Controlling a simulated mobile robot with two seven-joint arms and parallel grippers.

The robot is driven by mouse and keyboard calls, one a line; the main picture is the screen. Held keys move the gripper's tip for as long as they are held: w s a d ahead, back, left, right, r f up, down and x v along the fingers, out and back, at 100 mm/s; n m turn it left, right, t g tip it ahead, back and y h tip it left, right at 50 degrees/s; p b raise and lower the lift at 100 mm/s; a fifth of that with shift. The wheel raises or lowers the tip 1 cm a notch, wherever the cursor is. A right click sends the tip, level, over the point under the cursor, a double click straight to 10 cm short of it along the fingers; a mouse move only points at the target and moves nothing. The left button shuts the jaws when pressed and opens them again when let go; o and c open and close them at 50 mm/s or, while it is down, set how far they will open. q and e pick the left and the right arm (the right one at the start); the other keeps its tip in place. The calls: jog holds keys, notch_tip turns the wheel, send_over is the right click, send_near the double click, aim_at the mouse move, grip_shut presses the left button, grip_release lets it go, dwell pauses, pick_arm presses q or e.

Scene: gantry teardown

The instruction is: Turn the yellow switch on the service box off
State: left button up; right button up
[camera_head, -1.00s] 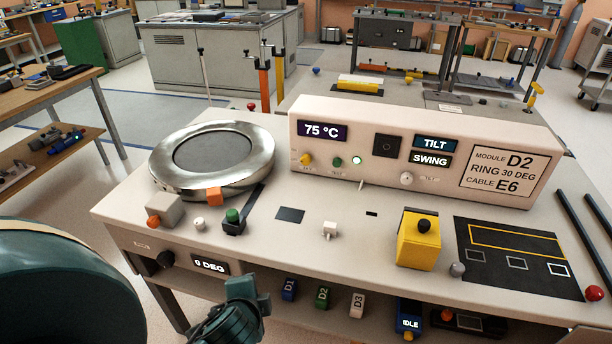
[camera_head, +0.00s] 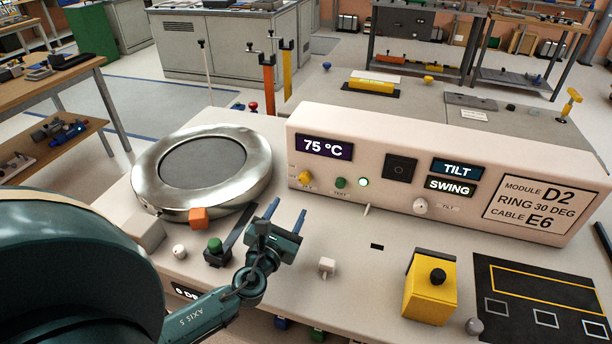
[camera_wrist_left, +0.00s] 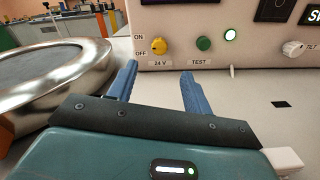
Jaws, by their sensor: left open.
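The service box (camera_head: 335,205) is a long cream housing at the back of the bench. Its yellow switch (camera_head: 305,177) is a small knob at the lower left of the front face. It also shows in the left wrist view (camera_wrist_left: 159,46), between ON above and OFF below, over a 24 V label; its pointer looks unclear. My left gripper (camera_head: 287,220) is open and empty over the bench, in front of the box and below the switch. In the left wrist view its two blue fingers (camera_wrist_left: 160,82) point at the box, apart from the switch. My right gripper is not in view.
A green TEST button (camera_wrist_left: 204,43) and a lit lamp (camera_wrist_left: 230,35) sit right of the switch. A shiny ring (camera_head: 205,170) stands left, with an orange block (camera_head: 198,217) at its rim. A green-topped button (camera_head: 215,244) and a yellow block (camera_head: 430,290) stand on the bench.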

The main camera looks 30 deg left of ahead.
aim_at(304, 180)
pick_arm(q)
jog(key=x, duration=1)
jog(key=shift+w+a, duration=0.15)
jog(key=shift+w, duration=0.15)
jog(key=shift+w+a, duration=0.1)
jog(key=shift+w, duration=0.35)
jog(key=c, duration=1)
